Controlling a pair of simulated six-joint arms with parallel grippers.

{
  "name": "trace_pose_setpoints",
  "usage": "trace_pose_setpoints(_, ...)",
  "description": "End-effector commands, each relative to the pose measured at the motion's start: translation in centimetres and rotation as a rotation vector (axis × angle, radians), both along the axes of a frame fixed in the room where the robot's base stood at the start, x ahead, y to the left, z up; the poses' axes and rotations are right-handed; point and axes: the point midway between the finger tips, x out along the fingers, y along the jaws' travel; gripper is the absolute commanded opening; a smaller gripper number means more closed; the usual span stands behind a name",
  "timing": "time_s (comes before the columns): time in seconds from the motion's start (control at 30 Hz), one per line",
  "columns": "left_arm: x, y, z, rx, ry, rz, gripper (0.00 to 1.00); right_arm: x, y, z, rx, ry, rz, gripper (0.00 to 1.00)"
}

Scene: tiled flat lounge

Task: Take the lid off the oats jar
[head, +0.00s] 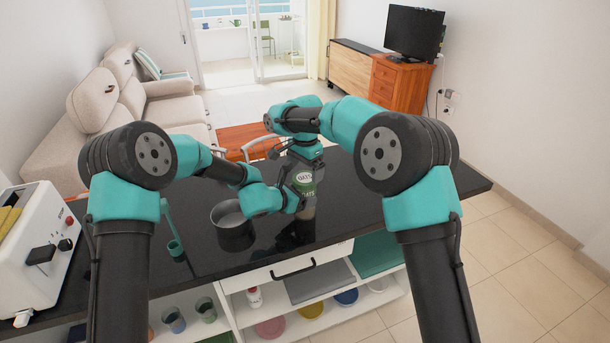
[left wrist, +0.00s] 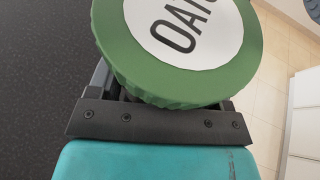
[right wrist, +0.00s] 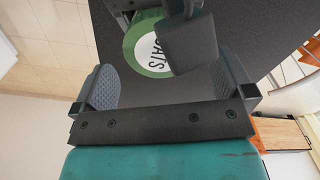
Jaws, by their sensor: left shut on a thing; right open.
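The oats jar (head: 309,211) stands upright on the dark counter, with its green lid (head: 305,178) on top and a white OATS label on the lid. My left gripper (head: 301,203) is shut on the jar from the left, below the lid. In the left wrist view the lid (left wrist: 190,85) hides the fingertips. My right gripper (head: 301,160) is open just above and behind the lid. In the right wrist view the lid (right wrist: 146,50) shows beyond the open fingers (right wrist: 165,82), partly hidden by a dark gripper part.
A dark pot (head: 232,236) stands just left of the jar, and a teal utensil (head: 174,246) is further left. A white toaster (head: 32,250) is at the counter's left end. The counter (head: 420,200) to the right is clear. Open shelves with dishes are below the front edge.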

Motion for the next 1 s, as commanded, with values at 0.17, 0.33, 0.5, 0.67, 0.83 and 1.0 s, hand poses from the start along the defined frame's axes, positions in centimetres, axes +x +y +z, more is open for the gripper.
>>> trace_pose_setpoints(0.17,0.00,0.00,0.00,0.000,0.000,0.000,0.06,-0.02,0.02,1.21,0.000,0.000,0.001,1.00)
trace_pose_setpoints(0.33,0.00,0.00,0.01,0.000,0.000,0.000,0.06,-0.03,0.01,1.24,0.000,0.000,0.001,1.00)
trace_pose_setpoints(0.5,0.00,0.00,0.00,0.000,0.000,0.000,0.85,-0.03,0.01,1.23,0.000,0.000,0.001,1.00)
trace_pose_setpoints(0.67,0.00,0.00,0.00,0.000,0.000,0.000,1.00,-0.03,0.01,1.22,0.000,0.000,0.001,1.00)
trace_pose_setpoints(0.83,0.00,0.00,0.00,0.000,0.000,0.000,1.00,-0.03,0.01,1.21,0.000,0.000,0.001,1.00)
trace_pose_setpoints(1.0,-0.18,0.28,0.16,0.000,0.000,0.001,1.00,-0.03,0.01,1.22,0.000,0.000,0.001,1.00)
